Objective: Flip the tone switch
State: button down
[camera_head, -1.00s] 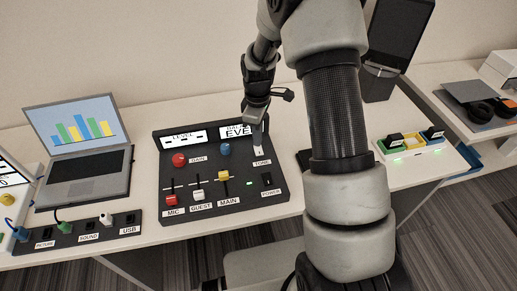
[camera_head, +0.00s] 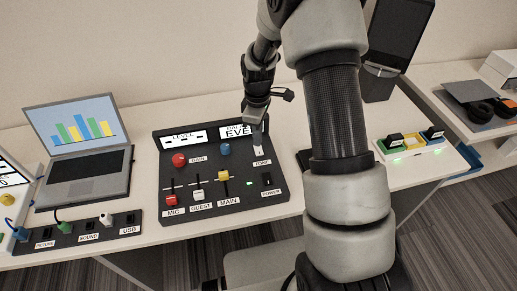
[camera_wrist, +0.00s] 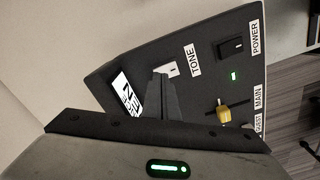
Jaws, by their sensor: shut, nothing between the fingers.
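The tone switch (camera_head: 258,150) is a small white plate on the upper right of the dark control panel (camera_head: 180,215), above the TONE label. In the wrist view the switch (camera_wrist: 173,68) shows just beyond my fingertips, beside the TONE label. My gripper (camera_head: 260,130) is shut and empty, pointing down at the switch's upper end. In the wrist view the closed fingers (camera_wrist: 161,78) overlap the edge of the white plate. I cannot tell whether they touch the switch, and its lever position is partly hidden.
The panel also carries a red knob (camera_head: 179,160), a blue knob (camera_head: 224,149), several sliders and a power switch (camera_head: 267,180) with a green light.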

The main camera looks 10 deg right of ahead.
jog(key=shift+f+b, duration=0.5)
jog(key=shift+f, duration=0.25)
dwell(0.3)
jog(key=shift+r, duration=0.1)
notch_tip(320, 180, up, 7)
jog(key=p, duration=0.4)
jog(key=shift+p, duration=0.35)
dwell(0.4)
jog(key=s+r+m+t+p, duration=0.2)
jog(key=s+r+m, duration=0.15)
jog(key=r, duration=1.15)
jog(key=s+r+m+t+p, duration=0.3)
jog(key=s+r+m, duration=0.5)
jog(key=s+r, duration=1)
jog(key=s+p, duration=0.1)
jog(key=s, duration=0.2)
jog(key=shift+s+r+t+p, duration=0.3)
jog(key=shift+p, duration=0.1)
jog(key=shift+m, duration=0.25)
